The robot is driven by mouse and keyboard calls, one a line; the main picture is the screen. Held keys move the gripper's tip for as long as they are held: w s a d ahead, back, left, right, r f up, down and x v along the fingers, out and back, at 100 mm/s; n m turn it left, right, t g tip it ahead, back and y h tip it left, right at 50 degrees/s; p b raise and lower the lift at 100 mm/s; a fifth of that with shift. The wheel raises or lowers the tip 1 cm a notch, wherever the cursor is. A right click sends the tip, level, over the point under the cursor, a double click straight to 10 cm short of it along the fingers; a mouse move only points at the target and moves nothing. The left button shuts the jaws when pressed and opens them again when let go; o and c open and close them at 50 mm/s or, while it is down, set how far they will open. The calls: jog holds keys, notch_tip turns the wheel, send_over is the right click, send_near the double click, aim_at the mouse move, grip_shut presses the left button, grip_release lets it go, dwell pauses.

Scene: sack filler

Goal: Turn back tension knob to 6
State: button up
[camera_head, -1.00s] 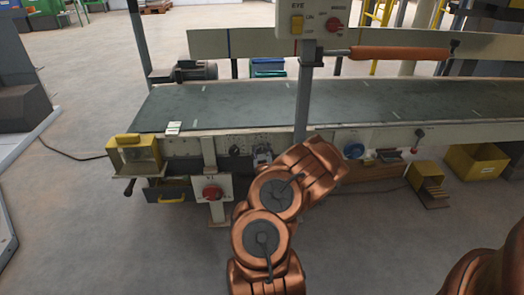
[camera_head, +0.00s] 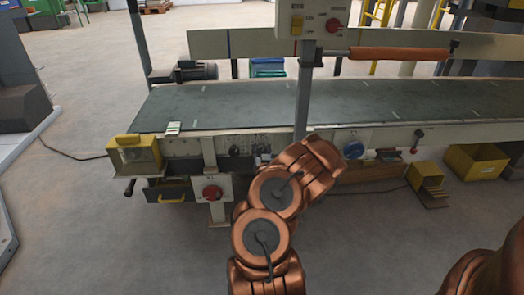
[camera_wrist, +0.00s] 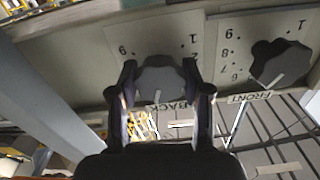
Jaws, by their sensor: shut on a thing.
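The back tension knob (camera_wrist: 160,80) is a dark grey lobed dial on a pale panel, beside an upside-down BACK label (camera_wrist: 173,105). A pale pointer mark shows at its lower edge in the wrist view. My gripper (camera_wrist: 160,68) is shut on this knob, with one dark finger on each side. Digits 9, 1 and 2 show around the dial; the others are hidden by the fingers, so I cannot tell the exact setting. In the head view my arm hides the gripper and most of the knob area.
A similar front knob (camera_wrist: 272,60) stands close to the right in the wrist view, above a FRONT label (camera_wrist: 250,97). In the head view, the conveyor belt (camera_head: 220,105) lies above the panel, a grey post (camera_head: 303,95) rises nearby, and a red knob (camera_head: 212,192) sits at left.

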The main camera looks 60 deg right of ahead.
jog(key=shift+w+a+m, duration=0.1)
jog(key=shift+w+m, duration=0.05)
jog(key=shift+m, duration=0.65)
jog(key=o, duration=1)
jog(key=shift+o, duration=0.9)
jog(key=shift+s+a, duration=0.15)
jog(key=shift+s, duration=0.25)
jog(key=v, duration=0.6)
jog(key=shift+s+a, duration=0.15)
jog(key=shift+a, duration=0.25)
